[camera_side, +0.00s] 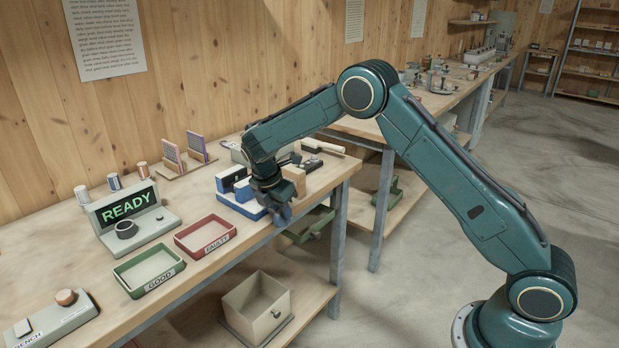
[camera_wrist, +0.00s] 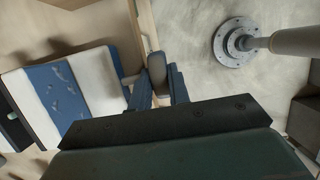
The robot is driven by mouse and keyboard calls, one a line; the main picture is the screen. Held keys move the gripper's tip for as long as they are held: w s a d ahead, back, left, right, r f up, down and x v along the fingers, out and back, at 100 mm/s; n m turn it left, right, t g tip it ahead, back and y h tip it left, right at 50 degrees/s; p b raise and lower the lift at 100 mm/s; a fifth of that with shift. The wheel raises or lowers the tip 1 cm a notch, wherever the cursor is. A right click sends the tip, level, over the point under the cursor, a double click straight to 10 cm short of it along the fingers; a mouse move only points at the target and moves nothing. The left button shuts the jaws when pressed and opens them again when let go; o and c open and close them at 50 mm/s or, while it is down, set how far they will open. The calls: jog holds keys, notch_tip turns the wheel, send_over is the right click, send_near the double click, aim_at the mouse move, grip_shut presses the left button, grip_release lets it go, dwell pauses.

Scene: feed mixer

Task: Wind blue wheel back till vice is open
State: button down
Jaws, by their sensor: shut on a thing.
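The blue vice (camera_side: 241,206) sits on the bench near its front edge, left of my gripper. Its blue and pale top (camera_wrist: 62,92) fills the left of the wrist view. My gripper (camera_side: 282,214) points down at the vice's front end, by the bench edge. In the wrist view my gripper (camera_wrist: 158,88) has its fingers closed on a small blue-grey piece (camera_wrist: 156,64), which looks like part of the blue wheel. Most of the wheel is hidden by the fingers. I cannot tell how wide the vice jaws stand apart.
A red FAULTY tray (camera_side: 205,237) and a green GOOD tray (camera_side: 149,271) lie left of the vice. A display reading READY (camera_side: 127,206) stands behind them. An open box (camera_side: 256,306) stands on the lower shelf.

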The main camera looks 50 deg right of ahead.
jog(key=h, duration=0.2)
jog(key=a+h, duration=0.1)
jog(key=h, duration=0.1)
jog(key=shift+a+f, duration=0.1)
jog(key=shift+f, duration=0.15)
jog(key=shift+a+f+h, duration=0.1)
jog(key=shift+h, duration=0.65)
jog(key=shift+a+f+h, duration=0.1)
jog(key=shift+h, duration=0.65)
jog(key=c, duration=1.3)
grip_release()
jog(key=shift+d+r, duration=0.1)
jog(key=shift+r, duration=0.05)
